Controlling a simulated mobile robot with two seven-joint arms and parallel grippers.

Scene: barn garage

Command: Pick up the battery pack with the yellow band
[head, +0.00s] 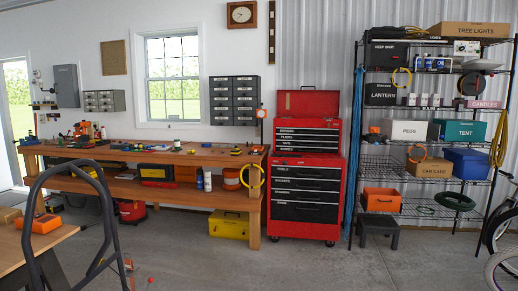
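No battery pack with a yellow band can be made out for certain at this distance. On the right half of the wooden workbench (130,156) top lies a small dark item with some yellow (235,151); it is too small to tell what it is. Other small tools and dark items lie along the bench top, also too small to name. Neither of my grippers shows in the head view.
A black tubular frame (101,184) stands in the left foreground, before the bench. A wooden table with an orange case (46,223) is at lower left. A red tool chest (304,228) and wire shelves (430,198) stand right. The middle concrete floor is clear.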

